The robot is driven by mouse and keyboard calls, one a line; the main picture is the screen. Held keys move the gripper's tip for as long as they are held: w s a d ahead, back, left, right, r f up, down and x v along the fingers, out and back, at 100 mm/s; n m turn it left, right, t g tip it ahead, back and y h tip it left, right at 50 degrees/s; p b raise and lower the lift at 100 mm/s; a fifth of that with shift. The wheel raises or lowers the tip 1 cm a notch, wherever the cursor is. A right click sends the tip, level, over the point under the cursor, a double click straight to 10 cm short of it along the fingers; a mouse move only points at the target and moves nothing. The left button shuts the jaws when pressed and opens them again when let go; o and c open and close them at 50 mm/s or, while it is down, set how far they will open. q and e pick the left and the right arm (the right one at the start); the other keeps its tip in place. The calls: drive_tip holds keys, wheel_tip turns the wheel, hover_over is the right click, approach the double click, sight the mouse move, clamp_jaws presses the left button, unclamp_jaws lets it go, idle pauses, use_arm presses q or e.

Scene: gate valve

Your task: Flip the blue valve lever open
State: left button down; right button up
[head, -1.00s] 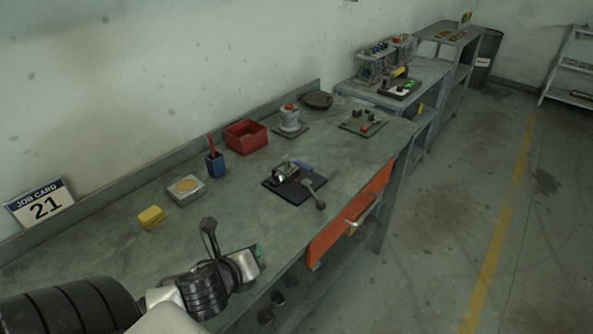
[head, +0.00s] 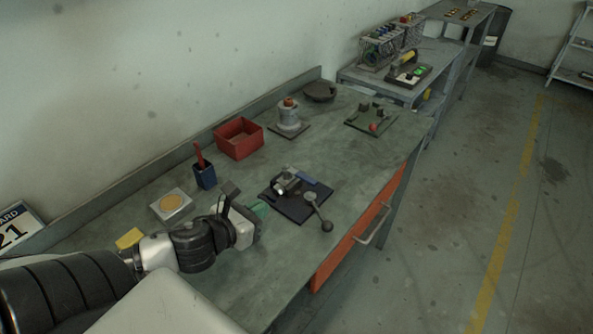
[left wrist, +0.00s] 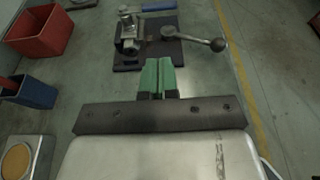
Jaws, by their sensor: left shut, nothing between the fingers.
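The blue valve lever (head: 306,178) is a short blue handle on top of a metal valve (head: 284,184). The valve is mounted on a dark base plate (head: 293,208) on the workbench. In the left wrist view the blue lever (left wrist: 158,6) lies about level at the top edge, pointing right from the valve body (left wrist: 128,28). A grey arm with a dark ball knob (head: 326,226) is on the same plate, and it also shows in the left wrist view (left wrist: 217,45). My left gripper (head: 262,210) has green fingertips, shut and empty, just left of the plate. My right gripper is out of view.
On the bench (head: 250,270) are a red bin (head: 239,146), a blue cup (head: 205,177), a square block with a tan disc (head: 172,205) and a yellow block (head: 130,238). An orange drawer front (head: 345,245) is at the bench edge.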

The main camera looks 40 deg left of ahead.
use_arm(q)
approach(300, 174)
drive_tip(key=s+d+f, duration=0.1)
drive_tip(key=s+d, duration=0.1)
drive_tip(key=s, duration=0.1)
drive_tip(key=p+x, duration=0.1)
drive_tip(key=x, duration=0.5)
drive_tip(key=r+p+x, duration=0.1)
drive_tip(key=x, duration=0.2)
drive_tip(key=shift+w+f+p, duration=0.1)
drive_tip(key=shift+w+p, duration=0.15)
drive_tip(key=shift+p, duration=0.1)
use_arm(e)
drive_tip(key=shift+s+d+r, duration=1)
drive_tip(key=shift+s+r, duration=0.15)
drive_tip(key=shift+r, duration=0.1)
